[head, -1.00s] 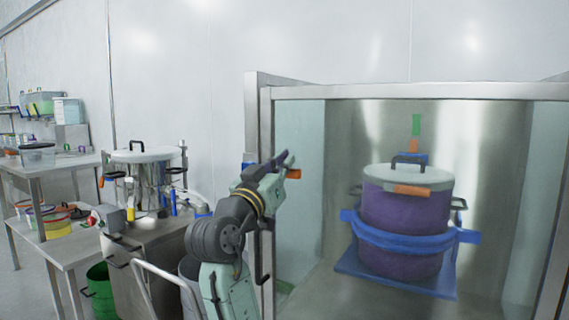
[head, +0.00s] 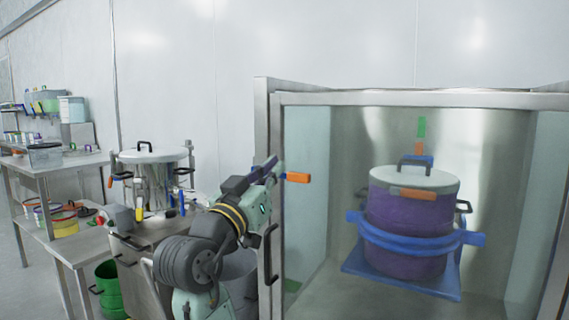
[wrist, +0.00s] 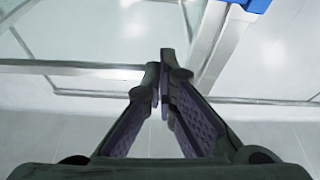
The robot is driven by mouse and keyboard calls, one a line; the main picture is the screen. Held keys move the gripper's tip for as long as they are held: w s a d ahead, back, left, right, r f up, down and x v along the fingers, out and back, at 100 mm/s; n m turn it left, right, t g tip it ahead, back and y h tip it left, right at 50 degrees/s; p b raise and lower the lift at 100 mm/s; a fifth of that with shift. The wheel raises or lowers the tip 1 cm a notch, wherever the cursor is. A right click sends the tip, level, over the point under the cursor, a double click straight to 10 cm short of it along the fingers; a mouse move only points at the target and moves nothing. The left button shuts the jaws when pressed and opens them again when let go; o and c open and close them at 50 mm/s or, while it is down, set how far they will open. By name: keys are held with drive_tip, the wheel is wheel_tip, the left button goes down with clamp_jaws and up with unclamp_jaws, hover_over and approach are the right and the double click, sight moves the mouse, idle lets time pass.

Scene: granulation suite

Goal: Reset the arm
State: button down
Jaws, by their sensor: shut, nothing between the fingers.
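My gripper (head: 272,164) is raised at the left front edge of the glass-walled cabinet (head: 420,99), next to an orange handle. In the wrist view the two dark fingers (wrist: 160,75) meet at their tips, with nothing between them. My arm is bent, with its dark joint low in the middle of the head view. No object is held.
Inside the cabinet a purple drum (head: 408,220) with a pale lid sits in a blue cradle (head: 400,280). An orange handle (head: 298,178) shows beside my gripper. A steel pot (head: 150,175) stands to the left, near a table (head: 60,165) with containers. A green bucket (head: 108,290) is below.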

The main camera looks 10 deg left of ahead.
drive_tip(key=shift+s+a+f, duration=0.1)
drive_tip(key=shift+s+f, duration=0.05)
drive_tip(key=shift+s, duration=0.3)
